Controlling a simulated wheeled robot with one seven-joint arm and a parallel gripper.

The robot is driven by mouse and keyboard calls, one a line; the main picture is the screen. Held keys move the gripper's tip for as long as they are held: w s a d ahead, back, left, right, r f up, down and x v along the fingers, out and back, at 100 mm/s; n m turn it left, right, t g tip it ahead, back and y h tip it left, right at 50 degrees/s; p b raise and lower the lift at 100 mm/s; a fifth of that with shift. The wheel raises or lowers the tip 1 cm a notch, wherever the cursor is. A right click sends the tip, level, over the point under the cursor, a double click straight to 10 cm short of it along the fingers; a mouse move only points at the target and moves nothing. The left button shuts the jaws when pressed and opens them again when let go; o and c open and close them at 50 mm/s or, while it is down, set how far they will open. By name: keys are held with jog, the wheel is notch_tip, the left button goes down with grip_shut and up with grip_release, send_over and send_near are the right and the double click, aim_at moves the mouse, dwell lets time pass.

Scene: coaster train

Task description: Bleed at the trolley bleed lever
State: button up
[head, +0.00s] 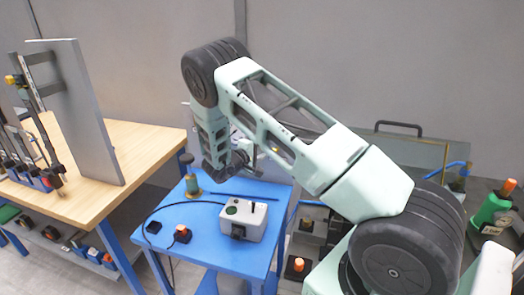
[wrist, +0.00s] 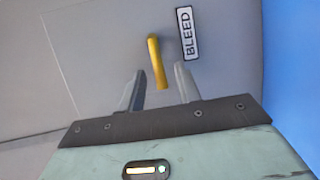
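The yellow bleed lever (wrist: 157,62) shows in the wrist view on a grey panel (wrist: 90,50). It hangs nearly straight down, slightly tilted, beside a white "BLEED" label (wrist: 187,33). My gripper (wrist: 160,80) is open and empty. Its two fingers appear on either side of the lever's lower end, with a gap on both sides. I cannot tell how far the fingertips are from the panel. In the head view my arm reaches over the blue trolley (head: 215,250), and the lever and fingertips cannot be made out there.
On the trolley are a pale control box (head: 258,228) with a black cable, an orange-topped piece (head: 182,234) and a brass-and-green fitting (head: 192,182). A wooden bench (head: 150,150) with an upright grey board (head: 85,105) stands left. A green bottle (head: 490,212) is at right.

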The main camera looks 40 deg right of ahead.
grip_shut()
jog(key=shift+r, duration=0.15)
jog(key=s+d+r+m+t+y+b, duration=0.2)
jog(key=s+r+m+t+y+b, duration=0.2)
jog(key=m+t+b, duration=0.3)
jog(key=m+y+b, duration=0.1)
jog(key=m+b, duration=0.4)
jog(key=b, duration=0.1)
jog(key=shift+s+d+y, duration=0.25)
jog(key=shift+d+y, duration=0.05)
jog(key=shift+d, duration=0.05)
dwell(0.3)
jog(key=shift+r, duration=0.2)
dwell(0.3)
grip_release()
